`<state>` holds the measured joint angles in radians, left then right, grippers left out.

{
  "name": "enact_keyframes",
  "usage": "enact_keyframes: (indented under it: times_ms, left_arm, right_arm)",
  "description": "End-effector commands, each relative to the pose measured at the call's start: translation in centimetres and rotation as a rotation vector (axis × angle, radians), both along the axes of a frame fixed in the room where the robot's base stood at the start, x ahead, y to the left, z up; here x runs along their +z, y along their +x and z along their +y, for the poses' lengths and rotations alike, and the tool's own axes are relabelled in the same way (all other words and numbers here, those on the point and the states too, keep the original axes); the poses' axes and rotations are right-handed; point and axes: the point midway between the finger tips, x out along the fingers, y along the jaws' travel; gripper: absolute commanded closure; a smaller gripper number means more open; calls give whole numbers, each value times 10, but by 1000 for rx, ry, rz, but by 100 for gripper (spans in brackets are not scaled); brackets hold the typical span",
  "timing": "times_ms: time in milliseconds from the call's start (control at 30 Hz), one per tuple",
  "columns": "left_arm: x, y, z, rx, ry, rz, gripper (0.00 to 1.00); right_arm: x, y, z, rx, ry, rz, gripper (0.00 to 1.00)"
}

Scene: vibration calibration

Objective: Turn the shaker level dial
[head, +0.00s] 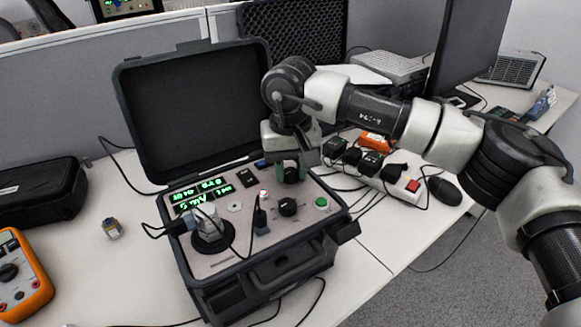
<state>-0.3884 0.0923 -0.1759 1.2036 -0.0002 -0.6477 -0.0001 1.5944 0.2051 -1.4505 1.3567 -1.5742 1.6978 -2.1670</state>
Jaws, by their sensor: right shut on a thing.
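The shaker unit is an open black case (262,280) on the desk, with its lid (195,110) standing up at the back. Its grey panel (232,262) carries green lit displays (203,192) and two black dials. My right gripper (290,167) reaches down over the panel from the upper right and is shut on the rear black dial (291,175), which its fingers partly hide. The front black dial (288,206) is free, just below the gripper in the picture. Labels on the dials are too small to read. My left gripper is out of view.
A round shaker mount (207,243) with cables sits at the panel's left. A green button (322,203) is at its right. A power strip (405,190) with plugs and a mouse (444,190) lie to the right. An orange multimeter (20,275) and black pouch (40,195) are left.

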Motion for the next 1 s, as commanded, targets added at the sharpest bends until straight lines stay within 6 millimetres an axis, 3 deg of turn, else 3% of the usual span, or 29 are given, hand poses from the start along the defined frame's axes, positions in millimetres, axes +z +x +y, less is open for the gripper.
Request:
enact_keyframes:
  times_ms: [500,1000]
  left_arm:
    - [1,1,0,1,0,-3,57]
    - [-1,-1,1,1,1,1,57]
  right_arm:
    - [1,1,0,351,1,-3,93]
    - [1,1,0,425,1,-3,93]
